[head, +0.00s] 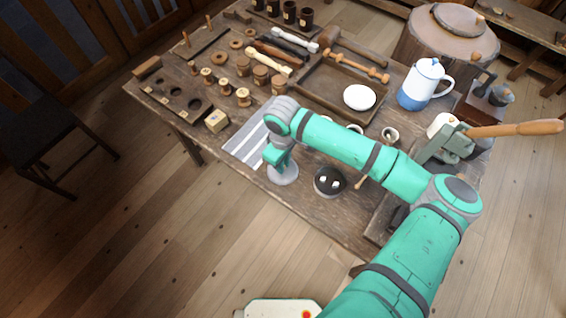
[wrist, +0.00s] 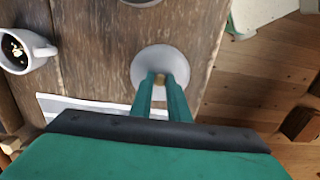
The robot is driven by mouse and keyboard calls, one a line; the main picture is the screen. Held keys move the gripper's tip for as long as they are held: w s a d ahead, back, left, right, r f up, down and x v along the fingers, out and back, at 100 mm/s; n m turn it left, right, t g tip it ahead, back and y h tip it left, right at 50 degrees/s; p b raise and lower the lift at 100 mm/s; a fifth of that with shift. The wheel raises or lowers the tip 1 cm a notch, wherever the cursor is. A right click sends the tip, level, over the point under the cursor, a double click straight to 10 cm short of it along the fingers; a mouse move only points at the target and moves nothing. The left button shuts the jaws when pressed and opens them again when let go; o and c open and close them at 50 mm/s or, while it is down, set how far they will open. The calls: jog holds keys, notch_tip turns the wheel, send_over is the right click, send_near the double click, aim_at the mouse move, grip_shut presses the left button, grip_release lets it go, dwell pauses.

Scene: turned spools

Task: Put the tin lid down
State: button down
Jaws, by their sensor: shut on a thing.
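The tin lid (head: 284,175) is a round grey disc under my gripper, near the front edge of the table. In the wrist view the tin lid (wrist: 143,66) has a small brass-coloured knob in its middle. My gripper (wrist: 161,82) points down with its two fingers closed around that knob. In the head view my gripper (head: 279,158) hides part of the lid. The lid looks roughly level. I cannot tell whether it touches the table or hangs slightly above it.
A striped cloth (head: 248,142) lies left of the lid. A round dark-filled pot (head: 329,181) with pale bits stands to its right. A mug with dark contents (wrist: 25,50) is behind. A wooden block (head: 216,121) and several spools stand farther left. The table's front edge is close.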

jog(key=c, duration=1.7)
grip_release()
jog(key=shift+f, duration=0.1)
